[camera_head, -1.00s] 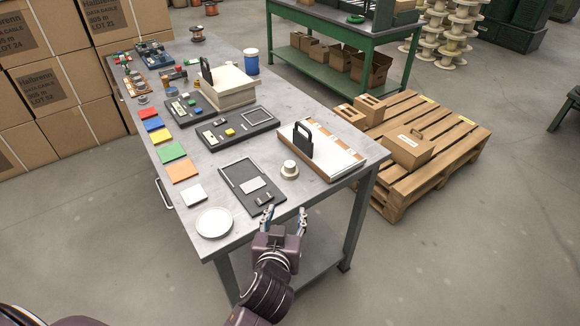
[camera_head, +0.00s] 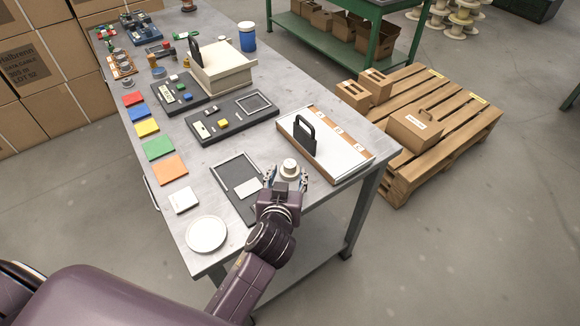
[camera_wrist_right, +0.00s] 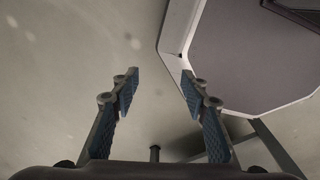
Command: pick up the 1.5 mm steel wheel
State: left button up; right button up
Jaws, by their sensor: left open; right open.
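A small pale round stepped piece (camera_head: 289,168) stands on the grey table, just right of a dark tray; it looks like a wheel or spool, and any size marking is too small to read. My left gripper (camera_head: 288,178) is open, with its fingertips at either side of the piece's near edge; I cannot tell whether they touch it. My right gripper (camera_wrist_right: 158,88) shows in the right wrist view, open and empty, with bare floor and a pale-edged dark panel behind it.
The dark tray (camera_head: 229,168) lies left of my left gripper, a white plate (camera_head: 206,234) nearer the front. A white-topped board (camera_head: 347,158) with a black handled block (camera_head: 302,136) stands at the right. Coloured tiles (camera_head: 158,149) line the left side.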

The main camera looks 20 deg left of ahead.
aim_at(290, 167)
pick_arm(q)
jog(key=p+x, duration=0.1)
jog(key=x, duration=0.3)
jog(key=shift+r, duration=0.2)
jog(key=shift+w+f, duration=0.15)
jog(key=shift+w, duration=0.35)
jog(key=shift+f, duration=0.1)
grip_shut()
pick_arm(e)
jog(key=shift+w+a+r, duration=0.15)
jog(key=shift+w+r, duration=0.1)
jog(key=shift+r, duration=0.45)
